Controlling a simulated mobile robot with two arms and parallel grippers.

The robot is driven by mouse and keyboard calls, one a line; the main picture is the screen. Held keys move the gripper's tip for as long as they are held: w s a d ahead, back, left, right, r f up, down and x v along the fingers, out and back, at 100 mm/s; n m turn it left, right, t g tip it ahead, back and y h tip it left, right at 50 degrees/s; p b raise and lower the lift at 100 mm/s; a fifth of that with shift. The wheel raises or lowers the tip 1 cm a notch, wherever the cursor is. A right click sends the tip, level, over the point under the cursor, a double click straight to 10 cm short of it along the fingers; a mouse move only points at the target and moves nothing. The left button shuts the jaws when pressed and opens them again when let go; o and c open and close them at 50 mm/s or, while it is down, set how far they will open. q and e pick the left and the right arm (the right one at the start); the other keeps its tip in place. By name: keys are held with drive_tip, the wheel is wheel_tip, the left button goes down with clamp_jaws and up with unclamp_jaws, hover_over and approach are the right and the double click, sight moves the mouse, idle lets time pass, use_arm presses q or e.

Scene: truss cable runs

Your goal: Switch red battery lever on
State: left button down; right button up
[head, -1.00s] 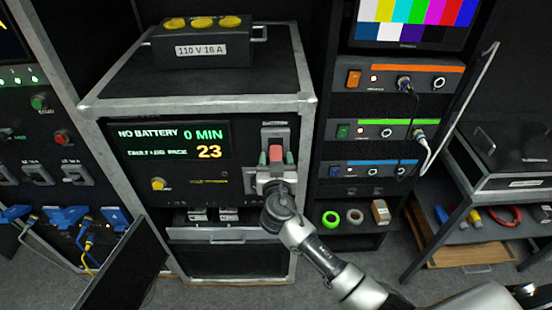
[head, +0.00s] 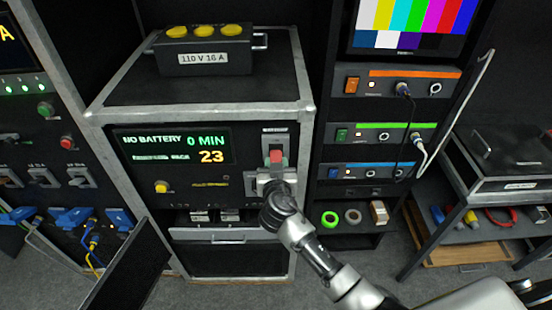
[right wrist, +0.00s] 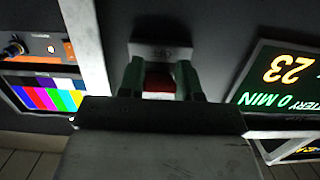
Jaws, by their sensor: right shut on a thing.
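The red battery lever (head: 276,156) sits on its light mount on the dark front panel of the metal-edged case. My right gripper (head: 274,164) is at the lever, with its arm coming up from the lower right. In the right wrist view, the two green fingers (right wrist: 160,80) stand either side of the red lever (right wrist: 159,84), shut on it. The gripper hides the lower part of the lever and mount. The display (head: 172,147) left of the lever reads NO BATTERY, 0 MIN and 23. My left gripper is out of view.
A yellow button (head: 161,186) sits below the display. A 110 V 16 A box (head: 202,50) stands on the case. The rack (head: 388,83) with cabled units is close on the right. An open drawer (head: 226,235) juts out below.

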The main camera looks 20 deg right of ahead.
sight(276, 158)
drive_tip(key=r+g+p, duration=0.1)
drive_tip(key=p, duration=0.1)
drive_tip(key=r+g+p, duration=0.1)
drive_tip(key=p, duration=0.1)
drive_tip(key=shift+s+a+g+y, duration=0.1)
drive_tip(key=shift+s+g+y, duration=0.1)
drive_tip(key=shift+g+y, duration=0.2)
drive_tip(key=shift+r+g+p, duration=0.1)
drive_tip(key=shift+g+p, duration=0.6)
drive_tip(key=shift+p, duration=0.05)
drive_tip(key=g, duration=0.1)
drive_tip(key=g+y, duration=0.1)
drive_tip(key=shift+r+g, duration=0.3)
drive_tip(key=shift+r, duration=0.1)
drive_tip(key=shift+w+r+g+y, duration=0.1)
drive_tip(key=shift+r+g+y, duration=0.2)
drive_tip(key=shift+g, duration=0.45)
drive_tip(key=shift+r+g+y, duration=0.2)
drive_tip(key=shift+r+g, duration=0.05)
drive_tip(key=shift+g, duration=0.5)
drive_tip(key=o, duration=0.9)
drive_tip(key=shift+w, duration=0.1)
drive_tip(key=shift+o, duration=0.2)
